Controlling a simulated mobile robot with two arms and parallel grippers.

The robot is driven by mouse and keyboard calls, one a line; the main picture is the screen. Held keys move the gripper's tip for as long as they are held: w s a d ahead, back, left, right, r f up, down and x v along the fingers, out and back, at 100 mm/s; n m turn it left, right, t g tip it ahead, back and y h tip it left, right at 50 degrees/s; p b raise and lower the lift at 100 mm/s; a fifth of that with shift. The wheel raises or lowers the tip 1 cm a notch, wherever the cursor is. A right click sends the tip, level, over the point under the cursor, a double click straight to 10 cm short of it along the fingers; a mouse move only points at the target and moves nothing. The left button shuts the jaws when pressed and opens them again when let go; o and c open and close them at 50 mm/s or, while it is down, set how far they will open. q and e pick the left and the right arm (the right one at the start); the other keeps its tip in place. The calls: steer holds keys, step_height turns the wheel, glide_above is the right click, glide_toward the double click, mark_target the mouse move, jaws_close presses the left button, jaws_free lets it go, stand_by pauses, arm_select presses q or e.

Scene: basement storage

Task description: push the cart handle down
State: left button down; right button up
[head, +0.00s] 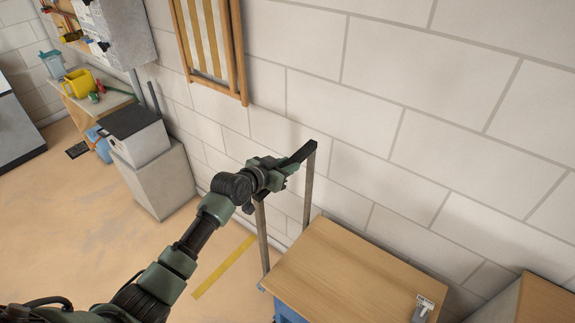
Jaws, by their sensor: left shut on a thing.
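The cart handle (301,152) is a dark bar on two upright grey metal posts. It stands raised at the far left end of a cart with a wooden top (345,270). My left gripper (275,176) is shut on the handle bar near its left part, and the hand hides some of the bar. A bit of blue shows below the cart top. My right gripper is not in view.
A block wall (430,110) runs close behind the cart. A small grey device (423,308) lies on the cart top. A grey cabinet (160,180) with a dark-topped box (137,135) stands at left. A yellow strip (224,266) marks the open floor.

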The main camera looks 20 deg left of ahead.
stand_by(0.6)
arm_select(q)
step_height(320, 180, down, 22)
steer(key=b, duration=1.7)
steer(key=shift+r+b, duration=0.15)
steer(key=shift+b, duration=0.15)
steer(key=shift+s, duration=0.15)
steer(key=c, duration=1.2)
jaws_free()
steer(key=shift+o, duration=0.2)
